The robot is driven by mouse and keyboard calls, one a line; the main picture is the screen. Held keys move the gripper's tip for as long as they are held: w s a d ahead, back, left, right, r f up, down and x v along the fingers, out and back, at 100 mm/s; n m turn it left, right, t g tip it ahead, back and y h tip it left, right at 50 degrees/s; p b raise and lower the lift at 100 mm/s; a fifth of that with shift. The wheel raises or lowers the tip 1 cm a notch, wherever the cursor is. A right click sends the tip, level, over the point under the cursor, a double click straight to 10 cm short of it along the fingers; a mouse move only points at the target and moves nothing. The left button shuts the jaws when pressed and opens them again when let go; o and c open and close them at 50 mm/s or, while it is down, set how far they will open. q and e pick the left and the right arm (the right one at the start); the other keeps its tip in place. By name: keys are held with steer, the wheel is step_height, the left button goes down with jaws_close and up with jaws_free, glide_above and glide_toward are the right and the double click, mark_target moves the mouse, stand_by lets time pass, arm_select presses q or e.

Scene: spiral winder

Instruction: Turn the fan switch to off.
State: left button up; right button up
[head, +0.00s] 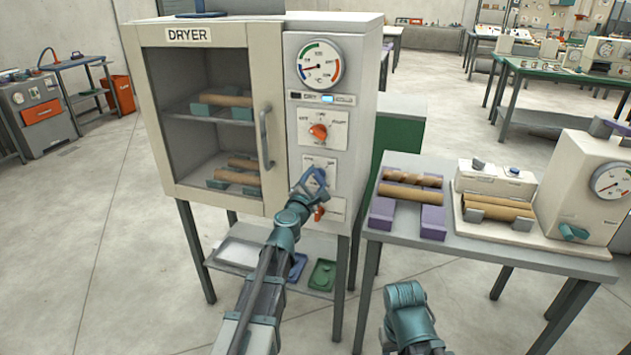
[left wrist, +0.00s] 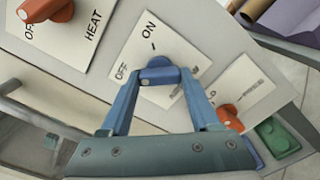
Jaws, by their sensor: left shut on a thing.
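The fan switch is a blue knob (left wrist: 160,70) on a white plate (left wrist: 148,62) marked ON and OFF in the left wrist view. My left gripper (left wrist: 160,78) is shut on this knob, one finger on each side. In the head view my left gripper (head: 313,182) reaches the lower part of the dryer's (head: 330,110) control panel and covers most of the knob. The gripper hides part of the knob, and I cannot tell which mark it points to. My right arm shows at the bottom of the head view, but its gripper does not.
An orange heat knob (left wrist: 45,8) is above left of the switch, and another orange knob (left wrist: 230,117) is below right. The dryer's glass door (head: 213,115) with its handle (head: 265,138) is left of the panel. A grey table (head: 470,245) with rolls and a machine stands right.

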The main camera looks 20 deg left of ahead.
arm_select(q)
steer(key=shift+s, duration=0.1)
stand_by(0.3)
steer(key=o, duration=1.4)
steer(key=shift+c, duration=0.2)
